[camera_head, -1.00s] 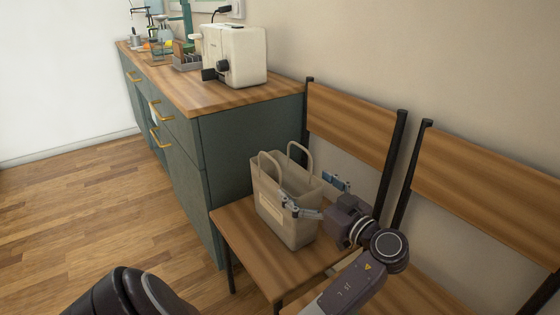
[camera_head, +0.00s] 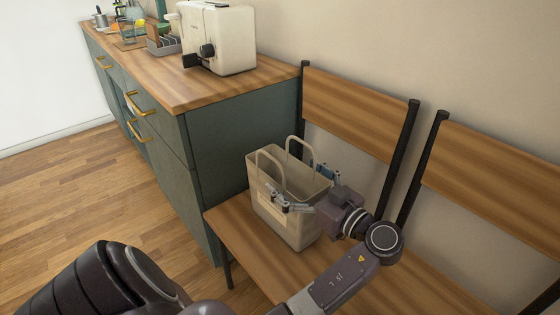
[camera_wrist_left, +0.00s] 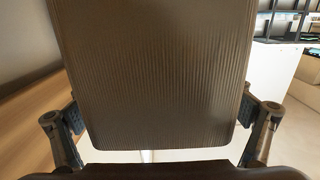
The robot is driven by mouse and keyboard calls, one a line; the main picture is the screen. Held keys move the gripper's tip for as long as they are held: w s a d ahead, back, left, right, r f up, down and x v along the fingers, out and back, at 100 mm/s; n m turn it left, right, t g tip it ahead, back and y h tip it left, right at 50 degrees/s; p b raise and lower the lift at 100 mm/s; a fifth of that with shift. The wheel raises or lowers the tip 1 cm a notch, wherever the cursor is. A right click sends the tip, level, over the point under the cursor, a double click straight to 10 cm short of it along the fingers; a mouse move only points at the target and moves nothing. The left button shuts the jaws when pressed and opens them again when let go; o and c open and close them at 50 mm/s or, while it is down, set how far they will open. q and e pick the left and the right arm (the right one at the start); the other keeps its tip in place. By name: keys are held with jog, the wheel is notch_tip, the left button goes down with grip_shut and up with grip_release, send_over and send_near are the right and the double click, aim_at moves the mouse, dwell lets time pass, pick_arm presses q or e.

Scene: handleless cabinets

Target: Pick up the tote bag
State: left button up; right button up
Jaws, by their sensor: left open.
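The fingers are open. My right gripper is out of view.
The wooden chair seat (camera_head: 235,228) sits right beside a green cabinet (camera_head: 235,150) with a wooden top. A cream toaster (camera_head: 225,40) stands on that top. A second chair (camera_head: 490,170) is at the right. The floor at the left is clear.

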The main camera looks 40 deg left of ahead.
pick_arm(q)
jog(key=c, duration=1.6)
jog(key=shift+r, duration=0.1)
